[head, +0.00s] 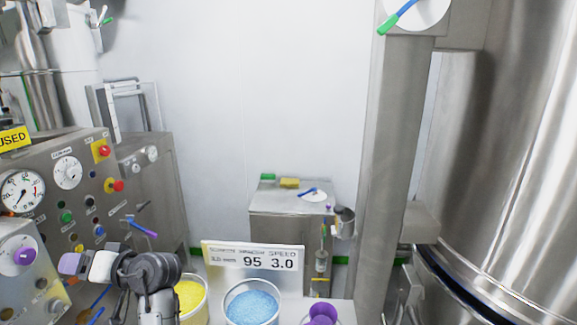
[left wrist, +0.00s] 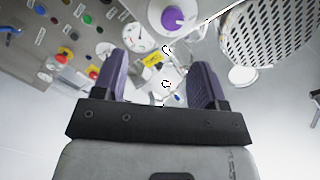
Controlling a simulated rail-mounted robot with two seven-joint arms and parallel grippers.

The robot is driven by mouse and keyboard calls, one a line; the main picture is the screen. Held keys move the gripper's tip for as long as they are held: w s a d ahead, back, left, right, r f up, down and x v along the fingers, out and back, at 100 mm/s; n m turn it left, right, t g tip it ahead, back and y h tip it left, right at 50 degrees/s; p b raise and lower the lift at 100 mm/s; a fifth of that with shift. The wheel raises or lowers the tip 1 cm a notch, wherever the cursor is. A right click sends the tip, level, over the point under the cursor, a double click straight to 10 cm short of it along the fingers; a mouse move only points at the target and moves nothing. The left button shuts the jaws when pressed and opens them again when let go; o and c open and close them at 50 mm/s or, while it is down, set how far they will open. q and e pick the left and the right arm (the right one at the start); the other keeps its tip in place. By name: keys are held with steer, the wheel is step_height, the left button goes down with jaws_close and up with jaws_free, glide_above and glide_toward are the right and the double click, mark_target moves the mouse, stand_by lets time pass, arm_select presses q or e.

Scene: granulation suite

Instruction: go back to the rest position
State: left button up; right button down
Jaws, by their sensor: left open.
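My left gripper (head: 72,263) is at the lower left of the head view, in front of the grey control panel (head: 84,183). Its purple fingers point left, toward a dial with a purple knob (head: 24,255). In the left wrist view the two purple fingers (left wrist: 157,75) stand wide apart with nothing held between them. The purple knob (left wrist: 172,18) shows beyond the fingertips there, apart from them. My right gripper does not show in either view.
A bucket of yellow granules (head: 191,300), a bucket of blue granules (head: 252,306) and a sign (head: 254,258) stand right of my left arm. A large steel vessel (head: 520,150) fills the right side. A perforated metal part (left wrist: 262,35) shows at the wrist view's upper right.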

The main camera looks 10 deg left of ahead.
arm_select(q)
steer(key=w+d+m+t+h, duration=0.3)
steer(key=d+t+h, duration=0.65)
steer(key=t, duration=0.25)
steer(key=s+d+f+m+t+h, duration=0.2)
steer(key=s+d+f+m+h, duration=0.35)
steer(key=d+f, duration=0.5)
steer(key=s+d+f+m+g+h, duration=0.1)
steer(key=s+d+f+g, duration=0.15)
steer(key=s+f, duration=0.7)
steer(key=s+d+f+m+g+h, duration=0.1)
steer(key=s+f+g, duration=0.3)
steer(key=s+f, duration=0.5)
steer(key=s+d+f+g, duration=0.2)
steer(key=s+f+g, duration=0.1)
steer(key=s+f, duration=0.6)
steer(key=w+r+p+v, duration=0.1)
steer(key=w+p+v, duration=0.2)
steer(key=p+v, duration=1.2)
steer(key=w+r+p+v, duration=0.1)
steer(key=w+p+v, duration=0.3)
steer(key=p+v, duration=1.2)
steer(key=shift+a+r+p, duration=0.15)
steer(key=shift+a+p, duration=0.1)
steer(key=shift+p, duration=0.15)
steer(key=shift+w, duration=0.1)
